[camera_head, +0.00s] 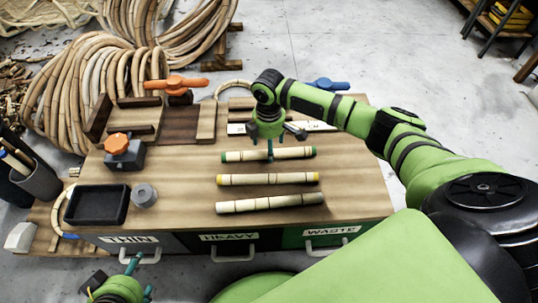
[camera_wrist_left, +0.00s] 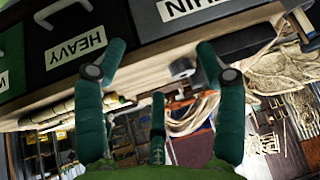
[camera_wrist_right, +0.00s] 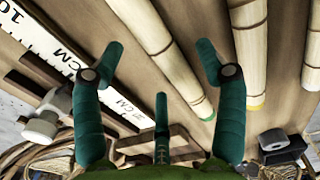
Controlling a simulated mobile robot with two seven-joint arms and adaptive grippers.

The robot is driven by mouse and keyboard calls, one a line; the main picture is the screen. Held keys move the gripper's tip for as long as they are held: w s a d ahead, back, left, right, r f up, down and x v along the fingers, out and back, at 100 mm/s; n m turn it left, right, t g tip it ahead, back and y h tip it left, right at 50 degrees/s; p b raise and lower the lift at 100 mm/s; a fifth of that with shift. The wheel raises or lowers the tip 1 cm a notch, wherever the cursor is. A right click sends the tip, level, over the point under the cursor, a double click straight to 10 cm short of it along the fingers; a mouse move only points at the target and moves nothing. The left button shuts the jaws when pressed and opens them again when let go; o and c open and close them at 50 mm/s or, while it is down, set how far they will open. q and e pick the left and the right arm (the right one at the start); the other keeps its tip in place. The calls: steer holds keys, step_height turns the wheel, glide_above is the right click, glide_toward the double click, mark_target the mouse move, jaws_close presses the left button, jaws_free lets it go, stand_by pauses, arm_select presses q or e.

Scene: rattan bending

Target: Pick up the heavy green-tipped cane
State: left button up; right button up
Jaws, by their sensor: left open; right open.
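The green-tipped cane (camera_head: 290,154) lies across the bench, farthest back of three canes. It also shows in the right wrist view (camera_wrist_right: 155,40), running between the fingers with its green end toward the palm side. My right gripper (camera_head: 270,150) is open, pointing down over this cane near its middle; I cannot tell whether it touches. It also shows in the right wrist view (camera_wrist_right: 161,52). My left gripper (camera_head: 140,278) is open and empty in front of the bench. The left wrist view (camera_wrist_left: 161,50) shows it facing the drawer fronts.
A yellow-tipped cane (camera_head: 290,179) and a plain cane (camera_head: 290,201) lie nearer the front. A black tray (camera_head: 97,205), grey cylinder (camera_head: 145,195) and orange-knobbed block (camera_head: 122,152) stand left. A ruler (camera_wrist_right: 65,55) lies behind. THIN, HEAVY (camera_head: 230,237) and WASTE drawers line the front.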

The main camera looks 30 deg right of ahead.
step_height(320, 180, down, 2)
steer(key=shift+f+b, duration=0.2)
steer(key=shift+b, duration=0.2)
steer(key=shift+f, duration=0.1)
arm_select(q)
steer(key=w+d+r+t+h, duration=0.1)
steer(key=w+d+r+t, duration=0.1)
steer(key=w+r+t, duration=0.1)
steer(key=shift+w+d+r+t, duration=0.35)
steer(key=shift+w+r, duration=0.35)
steer(key=shift+w, duration=0.45)
arm_select(e)
steer(key=c, duration=1.3)
